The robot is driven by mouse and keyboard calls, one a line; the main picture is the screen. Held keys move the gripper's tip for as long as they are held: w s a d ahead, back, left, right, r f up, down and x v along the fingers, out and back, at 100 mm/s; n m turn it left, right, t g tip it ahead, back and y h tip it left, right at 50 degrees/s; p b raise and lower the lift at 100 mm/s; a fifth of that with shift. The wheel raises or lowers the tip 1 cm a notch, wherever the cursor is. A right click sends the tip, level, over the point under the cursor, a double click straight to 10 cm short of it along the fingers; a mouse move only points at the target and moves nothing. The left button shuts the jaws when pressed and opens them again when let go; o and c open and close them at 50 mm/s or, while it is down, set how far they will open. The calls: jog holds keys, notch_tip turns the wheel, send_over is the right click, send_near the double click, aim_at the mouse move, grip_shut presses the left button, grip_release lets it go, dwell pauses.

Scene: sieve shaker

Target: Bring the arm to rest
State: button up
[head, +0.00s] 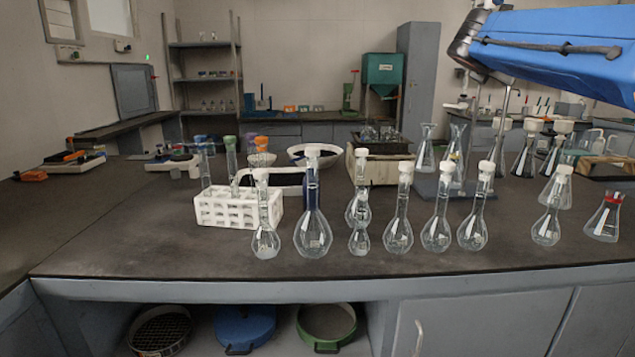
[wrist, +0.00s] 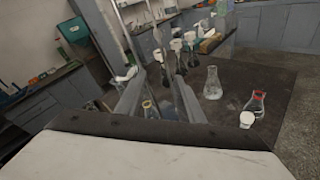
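My arm (head: 560,50) shows in the head view as a blue link at the top right, raised above the bench, with a dark joint at its left end. My gripper is outside the head view. In the wrist view my gripper (wrist: 159,80) shows as two grey fingers standing apart, with nothing seen held between them. Past the fingers, the wrist view shows the dark bench top (wrist: 258,82) with glassware on it. A clear conical flask (wrist: 212,84) and a red-banded flask (wrist: 257,103) stand right of the fingers.
Several stoppered volumetric flasks (head: 398,232) line the bench's front, beside a white tube rack (head: 238,210). Conical flasks stand at the right, below my arm. A sieve (head: 160,332), a blue pan (head: 245,328) and a green pan (head: 326,325) sit under the bench.

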jog(key=s+a+f+m+g+y, duration=0.2)
jog(key=s+a+f+m, duration=0.3)
jog(key=s+f, duration=0.8)
jog(key=s+a+f+m+g+y, duration=0.3)
jog(key=s+f+m, duration=0.7)
jog(key=s+f, duration=0.4)
jog(key=s+a+f+m+g+y, duration=0.2)
jog(key=s+a+f+m+y, duration=0.3)
jog(key=s+f, duration=0.8)
notch_tip(320, 180, down, 7)
jog(key=a+m, duration=0.1)
jog(key=m, duration=0.2)
jog(key=shift+s+a, duration=0.2)
jog(key=shift+a, duration=0.1)
